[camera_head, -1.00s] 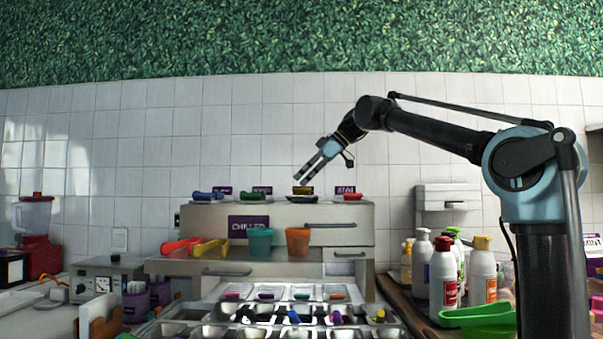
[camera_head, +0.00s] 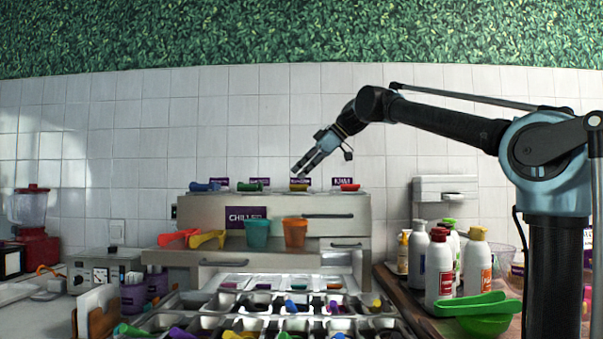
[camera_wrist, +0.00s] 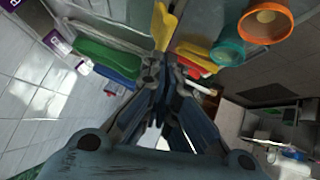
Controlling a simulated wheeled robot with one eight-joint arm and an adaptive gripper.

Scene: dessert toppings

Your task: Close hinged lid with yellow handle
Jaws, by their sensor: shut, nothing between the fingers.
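The yellow handle (camera_head: 299,186) is third from the left in a row of coloured lid handles on top of the steel chilled unit (camera_head: 345,207). It now lies low, about level with its neighbours, and its lid looks down; the lid's edge is too small to see clearly. In the wrist view the yellow handle (camera_wrist: 165,25) shows just beyond the fingertips. My gripper (camera_head: 296,173) is shut and empty, pointing down and left, close above the handle. It also shows in the wrist view (camera_wrist: 163,62). I cannot tell whether the fingertips touch the handle.
Blue (camera_head: 205,187), green (camera_head: 249,187) and red (camera_head: 349,187) handles flank the yellow one. Bottles (camera_head: 438,268) stand at right.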

